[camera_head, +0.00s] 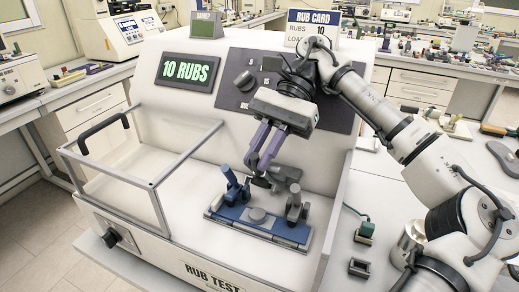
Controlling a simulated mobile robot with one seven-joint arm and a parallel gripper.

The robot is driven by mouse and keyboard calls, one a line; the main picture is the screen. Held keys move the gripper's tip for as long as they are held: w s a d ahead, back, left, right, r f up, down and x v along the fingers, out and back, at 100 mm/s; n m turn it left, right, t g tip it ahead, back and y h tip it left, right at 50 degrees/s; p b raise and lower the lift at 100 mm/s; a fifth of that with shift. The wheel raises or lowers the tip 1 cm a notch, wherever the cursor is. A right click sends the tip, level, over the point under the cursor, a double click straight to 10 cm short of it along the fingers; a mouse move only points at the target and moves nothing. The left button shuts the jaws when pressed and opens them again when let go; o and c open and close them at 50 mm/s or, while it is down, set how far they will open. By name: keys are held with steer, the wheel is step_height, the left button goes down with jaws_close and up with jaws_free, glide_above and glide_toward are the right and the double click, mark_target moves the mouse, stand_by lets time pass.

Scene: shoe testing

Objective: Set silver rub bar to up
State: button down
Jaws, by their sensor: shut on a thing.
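The white rub test machine (345,95) stands in the middle of the view. My gripper (258,172), with purple fingers, points down in front of its sloped panel. It is shut at the fingertips on a small dark grey part. This part seems to belong to the grey bar (286,174) just right of the fingers, which I take as the silver rub bar. The bar sits above the back of the blue base (250,217). The fingers and my arm hide part of it, so its exact tilt cannot be told.
A blue clamp (232,187) and a grey clamp (295,207) stand at the ends of the base, close to my gripper. A clear guard with a grey frame (160,200) and black handle stands open at left. A display (187,72) reads 10 RUBS.

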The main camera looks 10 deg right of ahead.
steer(key=c, duration=1.4)
jaws_free()
steer(key=shift+a+f, duration=0.1)
